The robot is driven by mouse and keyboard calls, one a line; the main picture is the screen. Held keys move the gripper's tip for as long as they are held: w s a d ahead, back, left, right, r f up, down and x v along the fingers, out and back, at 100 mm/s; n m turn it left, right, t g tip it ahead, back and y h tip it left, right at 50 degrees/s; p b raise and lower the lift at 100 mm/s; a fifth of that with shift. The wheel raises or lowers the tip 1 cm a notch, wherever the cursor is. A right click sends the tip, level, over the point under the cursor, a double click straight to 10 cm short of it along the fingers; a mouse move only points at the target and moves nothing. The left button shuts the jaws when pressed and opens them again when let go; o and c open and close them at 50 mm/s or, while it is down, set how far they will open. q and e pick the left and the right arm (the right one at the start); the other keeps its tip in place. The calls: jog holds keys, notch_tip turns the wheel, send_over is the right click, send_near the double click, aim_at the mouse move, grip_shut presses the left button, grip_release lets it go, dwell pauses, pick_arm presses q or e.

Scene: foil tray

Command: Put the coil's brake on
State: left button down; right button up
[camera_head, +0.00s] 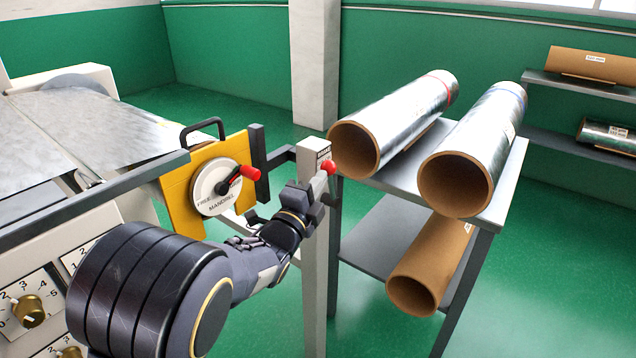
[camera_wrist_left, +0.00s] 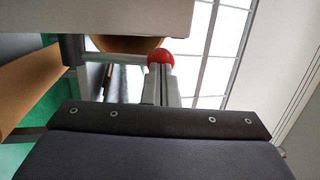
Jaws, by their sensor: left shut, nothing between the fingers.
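A light grey post (camera_head: 313,240) carries a boxed head with a small label at its top (camera_head: 314,150). A lever with a red ball knob (camera_head: 328,168) sticks out from this head. My left gripper (camera_head: 320,186) is at the post, close below the knob, with its fingers together and empty. In the left wrist view the red knob (camera_wrist_left: 161,58) is just beyond the closed fingertips (camera_wrist_left: 162,72), under the grey head (camera_wrist_left: 140,15). I cannot tell whether they touch. A white dial marked FREE and MANDREL (camera_head: 214,188), with a red-tipped handle (camera_head: 250,172), sits on a yellow plate.
A dark bar and black arm (camera_head: 260,155) join the plate and post. A grey rack (camera_head: 500,205) holds foil rolls (camera_head: 405,120) close to the right. A machine with knobs (camera_head: 28,308) stands at the left. Green floor (camera_head: 570,290) is open at the right.

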aim_at(327, 168)
pick_arm(q)
jog(key=shift+r, duration=0.1)
jog(key=w+r+g+p, duration=0.1)
jog(key=p, duration=0.1)
jog(key=d+r+g+p, duration=0.1)
jog(key=p, duration=0.2)
jog(key=shift+w+d+m+y, duration=0.15)
jog(key=shift+w+m+y, duration=0.15)
jog(key=shift+w+y, duration=0.1)
jog(key=shift+w+d+g, duration=0.2)
jog(key=shift+w+g, duration=0.1)
jog(key=shift+b+x, duration=1)
jog(key=shift+x, duration=0.25)
jog(key=w+d+g+y+p, duration=0.1)
jog(key=w+d+g+p, duration=0.1)
jog(key=p, duration=0.3)
jog(key=shift+w+d+y, duration=0.4)
jog(key=shift+w+d, duration=0.05)
jog(key=shift+w, duration=0.2)
jog(key=shift+r, duration=0.15)
